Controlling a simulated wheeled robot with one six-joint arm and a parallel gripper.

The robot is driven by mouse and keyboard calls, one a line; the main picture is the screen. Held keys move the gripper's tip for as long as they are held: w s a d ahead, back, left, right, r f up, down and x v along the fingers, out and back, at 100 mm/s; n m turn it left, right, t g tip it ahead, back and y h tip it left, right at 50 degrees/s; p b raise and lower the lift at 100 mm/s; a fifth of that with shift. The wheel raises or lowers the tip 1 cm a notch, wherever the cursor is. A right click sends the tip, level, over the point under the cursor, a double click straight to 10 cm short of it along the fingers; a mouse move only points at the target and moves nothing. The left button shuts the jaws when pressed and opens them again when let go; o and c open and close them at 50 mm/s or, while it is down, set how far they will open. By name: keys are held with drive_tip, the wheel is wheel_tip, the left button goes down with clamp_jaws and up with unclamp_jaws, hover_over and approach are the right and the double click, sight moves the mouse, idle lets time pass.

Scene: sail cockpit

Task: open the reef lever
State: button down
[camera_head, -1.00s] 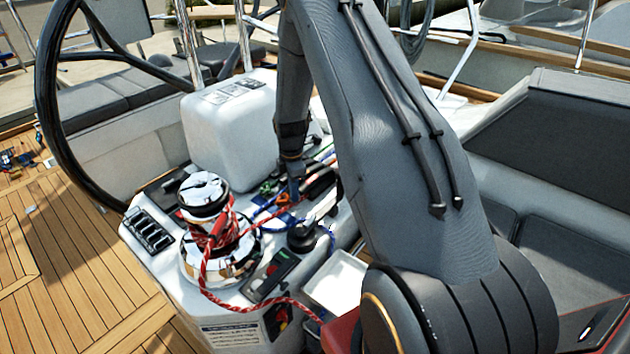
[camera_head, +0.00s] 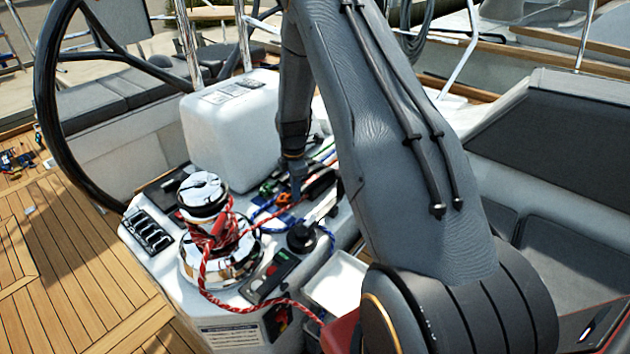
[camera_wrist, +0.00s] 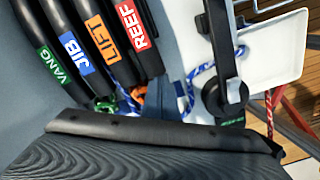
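The reef lever (camera_wrist: 138,35) is a black handle with a red REEF label. In the wrist view it is the rightmost of a row of black levers, beside the lift lever (camera_wrist: 112,42) with its orange label. In the head view, the lever bank (camera_head: 320,184) is small and partly covered by my arm, so I cannot pick out the reef lever there. My gripper (camera_head: 294,188) points down at the lever bank. Its fingers are too small and dark to read, and contact with the reef lever cannot be told.
The jib lever (camera_wrist: 76,54) and vang lever (camera_wrist: 52,65) stand close by. A chrome winch (camera_head: 212,250) with red rope is left of the levers. A black round fitting (camera_head: 302,238) and a white tray (camera_head: 338,282) are in front. A white box (camera_head: 232,125) stands behind.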

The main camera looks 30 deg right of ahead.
drive_tip(key=shift+r, duration=0.1)
drive_tip(key=shift+w+d+r+p, duration=0.1)
drive_tip(key=shift+d+r+p, duration=0.1)
drive_tip(key=shift+r, duration=0.25)
drive_tip(key=shift+d+r+p, duration=0.1)
drive_tip(key=shift+r+p, duration=0.1)
drive_tip(key=shift+r, duration=0.25)
drive_tip(key=shift+d+r, duration=0.1)
